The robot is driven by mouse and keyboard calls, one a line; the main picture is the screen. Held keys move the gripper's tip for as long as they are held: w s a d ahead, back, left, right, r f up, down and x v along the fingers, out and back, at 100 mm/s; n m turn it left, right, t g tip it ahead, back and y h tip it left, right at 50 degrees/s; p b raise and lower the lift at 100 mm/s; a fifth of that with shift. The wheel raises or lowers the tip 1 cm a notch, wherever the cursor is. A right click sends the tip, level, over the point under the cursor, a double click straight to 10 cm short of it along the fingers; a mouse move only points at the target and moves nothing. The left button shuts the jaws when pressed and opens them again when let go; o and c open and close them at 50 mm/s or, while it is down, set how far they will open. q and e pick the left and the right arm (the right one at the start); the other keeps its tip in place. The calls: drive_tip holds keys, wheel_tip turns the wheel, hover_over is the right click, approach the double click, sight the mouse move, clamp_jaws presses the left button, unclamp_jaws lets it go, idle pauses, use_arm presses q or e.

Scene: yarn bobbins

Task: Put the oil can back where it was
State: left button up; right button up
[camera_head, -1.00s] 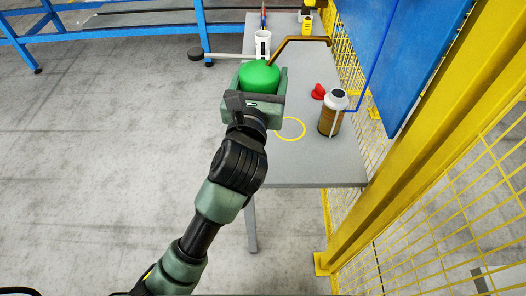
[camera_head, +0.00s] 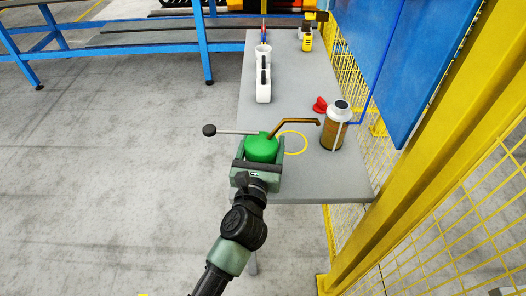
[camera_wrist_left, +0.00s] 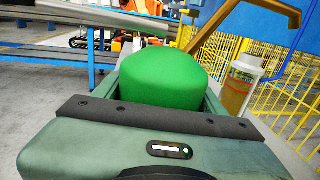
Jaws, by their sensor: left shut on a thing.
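The green oil can (camera_head: 261,148) has a brown bent spout pointing right and a grey lever with a black knob pointing left. My left gripper (camera_head: 259,160) is shut on the oil can, near the left edge of the grey table (camera_head: 330,180). A yellow ring (camera_head: 292,143) is marked on the table just right of the can, partly behind the spout. In the left wrist view the can (camera_wrist_left: 165,75) sits between the fingers. Whether its base touches the table is hidden. My right gripper is not in view.
A brown bottle with a white top (camera_head: 334,128) stands right of the ring, with a red object (camera_head: 320,105) behind it. A white holder (camera_head: 263,80) and a yellow tool (camera_head: 307,40) are farther back. Yellow fencing (camera_head: 400,190) borders the table's right side.

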use_arm(q)
drive_tip(key=shift+f, duration=1)
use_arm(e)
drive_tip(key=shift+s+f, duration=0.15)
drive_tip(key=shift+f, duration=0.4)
use_arm(q)
drive_tip(key=shift+f+b, duration=0.1)
drive_tip(key=shift+b, duration=0.2)
drive_tip(key=o, duration=2)
drive_tip(key=shift+f, duration=0.1)
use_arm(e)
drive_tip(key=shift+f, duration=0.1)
